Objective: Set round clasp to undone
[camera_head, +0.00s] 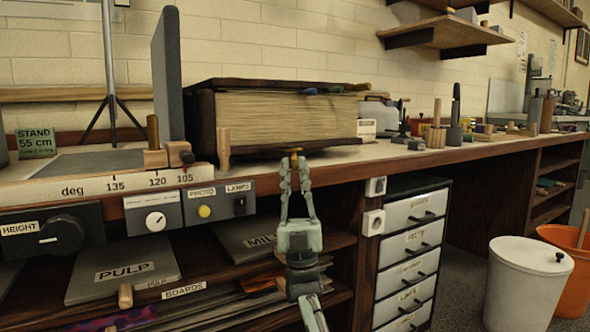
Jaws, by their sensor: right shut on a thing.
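A thick book (290,118) with dark covers lies on the bench, its page edges facing me. A small round brass piece, which looks like the round clasp (294,150), shows at the lower front edge of the book. My right gripper (295,160) reaches up from below, and its fingertips are closed on this brass piece. The fingers hide part of it, and I cannot tell whether the clasp is fastened or undone. My left gripper is not in view.
Blue, green and tan pieces lie along the book's top front edge. A grey upright board (168,80) stands left of the book. Below the bench edge are a control panel (158,220), shelves and a drawer unit (411,252). A white bin (527,285) stands right.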

